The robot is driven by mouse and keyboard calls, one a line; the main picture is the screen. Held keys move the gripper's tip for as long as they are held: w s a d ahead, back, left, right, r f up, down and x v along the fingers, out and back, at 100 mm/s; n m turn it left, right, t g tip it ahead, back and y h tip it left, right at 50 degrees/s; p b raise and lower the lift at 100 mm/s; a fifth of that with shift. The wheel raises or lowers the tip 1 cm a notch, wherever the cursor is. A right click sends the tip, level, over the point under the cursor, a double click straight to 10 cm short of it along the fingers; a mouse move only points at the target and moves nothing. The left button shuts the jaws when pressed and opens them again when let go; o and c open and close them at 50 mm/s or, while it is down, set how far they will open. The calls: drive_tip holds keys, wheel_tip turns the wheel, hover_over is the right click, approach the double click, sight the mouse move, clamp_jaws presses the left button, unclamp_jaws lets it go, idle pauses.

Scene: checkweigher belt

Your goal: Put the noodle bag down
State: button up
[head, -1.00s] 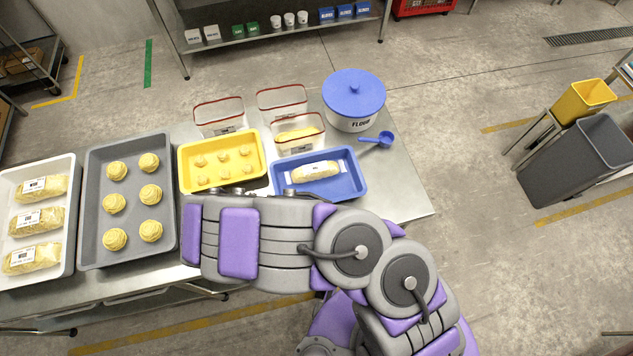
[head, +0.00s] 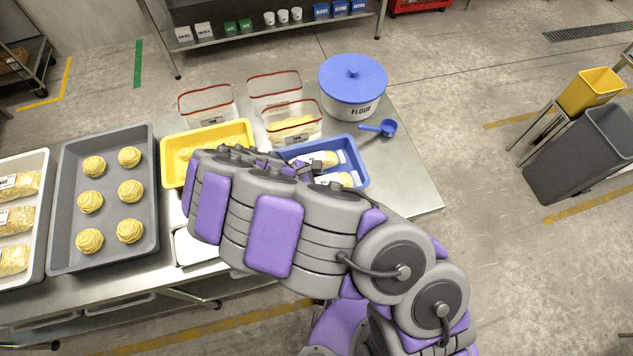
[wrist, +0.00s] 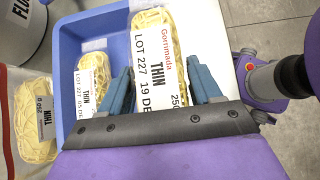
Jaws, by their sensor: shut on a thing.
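My gripper (wrist: 160,75) is shut on a noodle bag (wrist: 152,28) with a white label reading THIN, its dark blue fingers on either side of it. The held bag is at the blue tray (head: 363,165), which also shows in the wrist view (wrist: 60,50). Another noodle bag (wrist: 92,75) lies in the tray left of the held one; it shows in the head view too (head: 318,158). Part of the held bag (head: 341,180) shows past my arm in the head view. I cannot tell whether its underside touches the tray floor.
A clear container of noodles (head: 292,125), a flour tub (head: 352,85) and a blue scoop (head: 380,128) stand around the tray. A yellow tray (head: 220,135), a grey tray of noodle nests (head: 65,205) and a white tray of bags (head: 40,230) are left. Bare tabletop (head: 415,190) lies right.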

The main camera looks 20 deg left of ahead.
drive_tip(key=w+a+b, duration=0.1)
drive_tip(key=w+f+b, duration=0.1)
drive_tip(key=w+b, duration=0.1)
drive_tip(key=shift+a, duration=0.4)
drive_tip(key=shift+w+a+r+b, duration=0.2)
drive_tip(key=shift+w+a+b, duration=0.15)
drive_tip(key=shift+w+b, duration=0.3)
wheel_tip(320, 180, down, 4)
drive_tip(key=b, duration=0.4)
drive_tip(key=shift+r, duration=0.35)
drive_tip(key=shift+f+p, duration=0.3)
drive_tip(key=shift+f, duration=0.25)
drive_tip(key=shift+f, duration=0.1)
drive_tip(key=o, duration=1)
drive_tip(key=shift+c, duration=0.2)
